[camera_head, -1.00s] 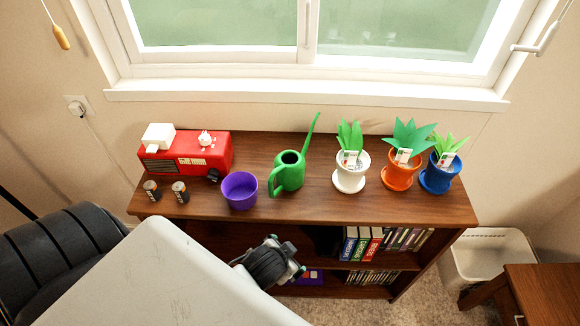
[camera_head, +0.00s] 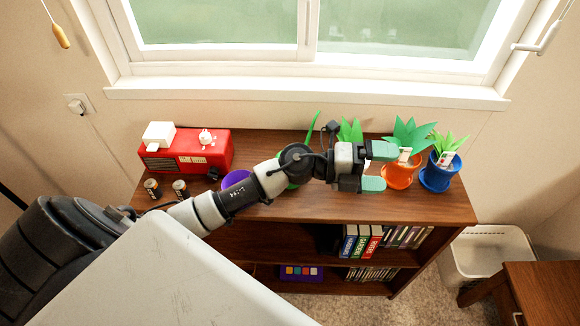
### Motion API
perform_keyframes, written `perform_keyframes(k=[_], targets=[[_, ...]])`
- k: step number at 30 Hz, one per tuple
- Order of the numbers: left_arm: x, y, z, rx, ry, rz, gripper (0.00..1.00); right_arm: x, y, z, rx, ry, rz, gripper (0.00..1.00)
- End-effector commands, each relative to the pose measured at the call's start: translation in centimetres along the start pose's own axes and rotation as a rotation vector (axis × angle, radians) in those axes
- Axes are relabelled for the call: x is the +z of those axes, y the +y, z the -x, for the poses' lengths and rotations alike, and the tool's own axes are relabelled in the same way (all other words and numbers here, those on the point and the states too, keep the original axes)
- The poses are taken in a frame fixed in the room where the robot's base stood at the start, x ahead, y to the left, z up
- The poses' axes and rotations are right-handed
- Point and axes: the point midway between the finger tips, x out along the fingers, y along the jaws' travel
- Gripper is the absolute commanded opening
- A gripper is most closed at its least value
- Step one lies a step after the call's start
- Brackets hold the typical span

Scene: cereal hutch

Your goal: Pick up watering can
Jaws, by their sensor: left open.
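The green watering can stands on the brown shelf top (camera_head: 430,207), mostly hidden behind my left arm. Its spout (camera_head: 312,130) shows above the arm, and a sliver of its body shows below it. My left gripper (camera_head: 378,168) is open and empty over the shelf top, to the right of the can. Its teal fingertips point right, in front of the white pot and beside the orange pot in the picture. My right gripper is not in view.
An orange pot (camera_head: 397,178), a blue pot (camera_head: 438,176) and a mostly covered plant (camera_head: 350,131) stand at right. A purple pot (camera_head: 235,178), red radio (camera_head: 190,155) and two batteries (camera_head: 151,188) are at left. The window sill (camera_head: 300,91) is behind.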

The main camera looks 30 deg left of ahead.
Motion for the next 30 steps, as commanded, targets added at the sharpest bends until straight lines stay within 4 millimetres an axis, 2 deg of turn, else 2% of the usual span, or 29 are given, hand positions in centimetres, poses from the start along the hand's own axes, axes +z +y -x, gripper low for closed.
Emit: perform_keyframes(k=[2,5,9,15,18,21,30], targets=[[0.3,1.4,0.5,0.187,0.146,-0.134,1.0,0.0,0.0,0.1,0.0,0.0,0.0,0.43],[1.6,3.9,2.6,0.467,0.293,-0.258,1.0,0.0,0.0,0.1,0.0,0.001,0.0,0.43],[5.4,6.1,8.0,0.894,0.403,-0.351,1.0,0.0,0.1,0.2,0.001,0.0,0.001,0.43],[10.3,5.5,15.8,1.368,0.408,-0.342,1.0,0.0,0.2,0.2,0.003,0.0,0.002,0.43],[11.5,4.8,18.1,1.494,0.392,-0.319,1.0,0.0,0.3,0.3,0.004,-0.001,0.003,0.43],[12.0,4.9,19.2,1.553,0.383,-0.303,1.0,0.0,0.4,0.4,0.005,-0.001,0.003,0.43],[11.8,9.2,19.4,1.563,0.384,-0.298,1.0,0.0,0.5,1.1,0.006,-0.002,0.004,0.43]])
